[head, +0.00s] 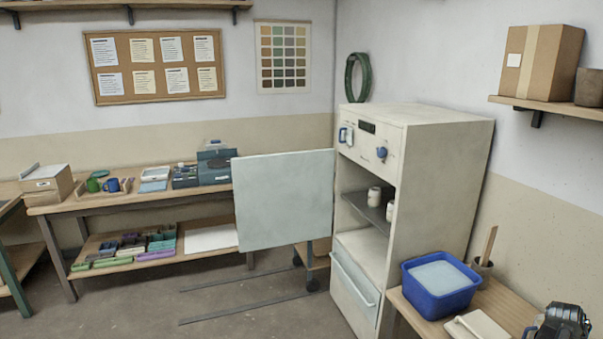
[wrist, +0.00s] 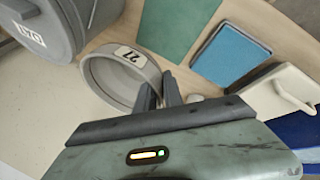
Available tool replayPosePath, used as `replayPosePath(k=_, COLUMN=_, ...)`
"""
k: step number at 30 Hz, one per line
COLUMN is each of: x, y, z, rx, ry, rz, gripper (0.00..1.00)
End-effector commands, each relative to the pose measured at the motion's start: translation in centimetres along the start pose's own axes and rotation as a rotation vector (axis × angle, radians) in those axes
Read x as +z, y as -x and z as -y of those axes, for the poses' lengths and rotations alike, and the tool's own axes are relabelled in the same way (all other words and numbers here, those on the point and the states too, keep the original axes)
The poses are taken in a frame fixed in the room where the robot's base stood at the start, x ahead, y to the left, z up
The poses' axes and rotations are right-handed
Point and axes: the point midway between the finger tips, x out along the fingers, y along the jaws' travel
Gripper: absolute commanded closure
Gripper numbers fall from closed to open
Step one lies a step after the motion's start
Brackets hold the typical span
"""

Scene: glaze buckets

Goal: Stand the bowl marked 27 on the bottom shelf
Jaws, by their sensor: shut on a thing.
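The bowl (wrist: 97,84) is a grey, round, open bowl with a white label reading 27, seen in the wrist view over a wooden bench top. My gripper (wrist: 158,92) is shut on the bowl's wall at its right side, one finger apparently inside the rim. I cannot tell whether the bowl touches the bench. The head view does not show the bowl. In the head view, a cream cabinet (head: 446,170) stands open, with a dark shelf (head: 364,208) holding white jars and a pale, bare lower surface (head: 362,250) under it.
A grey lidded bucket (wrist: 45,30) stands close left of the bowl. A green sheet (wrist: 178,25), a blue tile (wrist: 230,55) and a white handled item (wrist: 275,92) lie to the right. A blue tub (head: 437,302) sits right of the cabinet. A large pale panel (head: 284,200) stands left of its opening.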

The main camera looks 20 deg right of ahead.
Motion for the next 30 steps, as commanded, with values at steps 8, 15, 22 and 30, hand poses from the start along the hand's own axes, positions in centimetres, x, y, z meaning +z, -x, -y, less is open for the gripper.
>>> replayPosePath(k=8, x=-1.3, y=4.2, z=-2.0, rx=0.001, ry=0.0, rz=0.0, gripper=1.0)
replayPosePath(k=15, x=-1.6, y=5.0, z=-2.4, rx=0.001, ry=0.0, rz=0.0, gripper=1.0)
replayPosePath(k=22, x=-0.5, y=1.4, z=-0.7, rx=0.001, ry=0.0, rz=0.0, gripper=1.0)
replayPosePath(k=30, x=0.2, y=-0.7, z=0.3, rx=0.001, ry=0.0, rz=0.0, gripper=1.0)
